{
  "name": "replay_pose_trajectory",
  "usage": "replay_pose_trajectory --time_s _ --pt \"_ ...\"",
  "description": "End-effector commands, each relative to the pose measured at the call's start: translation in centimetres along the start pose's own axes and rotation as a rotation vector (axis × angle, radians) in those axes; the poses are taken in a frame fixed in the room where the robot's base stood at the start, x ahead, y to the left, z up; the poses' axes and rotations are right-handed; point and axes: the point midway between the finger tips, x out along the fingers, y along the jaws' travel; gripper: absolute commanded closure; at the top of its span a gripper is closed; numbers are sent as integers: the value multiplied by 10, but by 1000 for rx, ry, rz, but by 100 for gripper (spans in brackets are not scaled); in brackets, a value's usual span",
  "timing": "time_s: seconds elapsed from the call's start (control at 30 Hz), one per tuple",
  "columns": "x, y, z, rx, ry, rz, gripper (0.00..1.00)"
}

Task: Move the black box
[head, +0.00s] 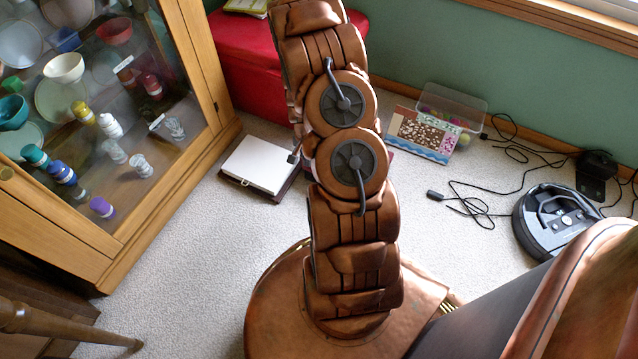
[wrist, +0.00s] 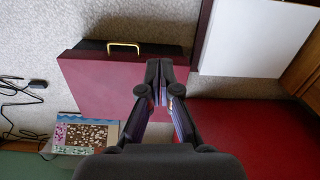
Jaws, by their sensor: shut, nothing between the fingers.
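A flat case (wrist: 105,88) with a maroon top, a black side and a brass handle lies on the carpet in the wrist view. It is the nearest match to the black box; no wholly black box shows plainly. In the head view my arm hides most of it. My gripper (wrist: 160,78) is shut and empty, with its fingertips over the right part of the case. I cannot tell whether they touch it. The gripper is hidden in the head view.
A white box (head: 262,161) lies left of my arm, near a glass-front cabinet (head: 222,112). A red chest (head: 238,60) stands behind. A patterned board (head: 421,136), clear bin (head: 460,104), loose cables (head: 480,207) and robot vacuum (head: 556,222) are to the right.

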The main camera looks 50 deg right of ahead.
Motion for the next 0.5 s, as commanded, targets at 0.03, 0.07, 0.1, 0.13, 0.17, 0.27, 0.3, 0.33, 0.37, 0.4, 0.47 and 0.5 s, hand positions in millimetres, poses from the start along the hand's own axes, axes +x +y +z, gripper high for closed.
replay_pose_trajectory --time_s 0.03,0.07,0.1,0.13,0.17,0.27,0.3,0.33,0.37,0.4,0.47,0.5 --pt "24 5 -4 21 0 2 100" --pt "32 7 -6 31 3 2 100" --pt "40 9 -8 43 6 1 100" --pt "45 11 -10 52 8 2 100" --pt "50 12 -10 59 8 2 100" --pt "59 15 -12 72 10 2 100" --pt "62 16 -13 75 10 2 100" --pt "63 16 -13 75 11 2 100" --pt "65 16 -13 76 11 2 100" --pt "69 16 -13 76 11 2 100" --pt "76 16 -13 75 10 2 100" --pt "82 16 -13 75 10 3 100"
